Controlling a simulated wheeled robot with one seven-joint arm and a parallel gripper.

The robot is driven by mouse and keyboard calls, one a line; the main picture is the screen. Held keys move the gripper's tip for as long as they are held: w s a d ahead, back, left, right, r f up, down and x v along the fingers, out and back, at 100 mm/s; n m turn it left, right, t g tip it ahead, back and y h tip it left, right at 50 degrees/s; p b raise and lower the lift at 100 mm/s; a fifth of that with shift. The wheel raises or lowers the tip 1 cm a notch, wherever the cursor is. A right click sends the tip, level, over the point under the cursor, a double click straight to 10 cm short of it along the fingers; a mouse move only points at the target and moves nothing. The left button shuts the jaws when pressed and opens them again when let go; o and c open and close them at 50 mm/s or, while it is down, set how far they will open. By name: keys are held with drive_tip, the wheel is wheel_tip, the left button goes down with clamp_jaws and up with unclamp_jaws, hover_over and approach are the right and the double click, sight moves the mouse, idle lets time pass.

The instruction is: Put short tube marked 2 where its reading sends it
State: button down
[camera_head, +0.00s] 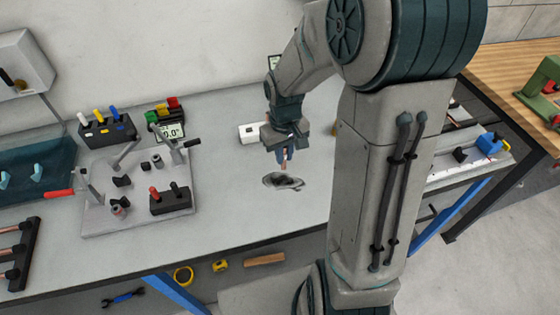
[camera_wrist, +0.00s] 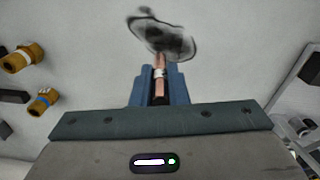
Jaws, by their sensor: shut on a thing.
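My gripper (camera_head: 285,154) is shut on a short copper tube (camera_head: 286,166) and holds it above the middle of the workbench. In the wrist view the tube (camera_wrist: 160,62) stands out between the blue fingers (camera_wrist: 160,82). It has a pale band whose mark I cannot read. Its tip overlaps a dark, smudged oval patch (camera_wrist: 170,42) in the picture; whether they touch is unclear. The patch (camera_head: 283,181) lies on the bench below the gripper. A small display (camera_head: 172,132) at the back left seems to read 0.0°, though its first part is hidden.
A grey fixture plate (camera_head: 98,222) with clamps and black blocks stands on the left. A black rack (camera_head: 27,255) holds copper tubes at the far left. A white block (camera_head: 249,133) sits behind my gripper. Two brass-coloured cylinders (camera_wrist: 20,58) show in the wrist view. Bench around the patch is clear.

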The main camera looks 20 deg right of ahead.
drive_tip(key=shift+w+a+f+p, duration=0.1)
drive_tip(key=shift+a+f+p, duration=0.15)
drive_tip(key=shift+f, duration=0.95)
drive_tip(key=shift+w+a+f+p, duration=0.1)
drive_tip(key=shift+a+f, duration=0.15)
drive_tip(key=shift+f, duration=0.9)
drive_tip(key=shift+f, duration=0.1)
drive_tip(key=shift+f, duration=0.15)
drive_tip(key=c, duration=1.4)
unclamp_jaws()
drive_tip(key=shift+r, duration=0.25)
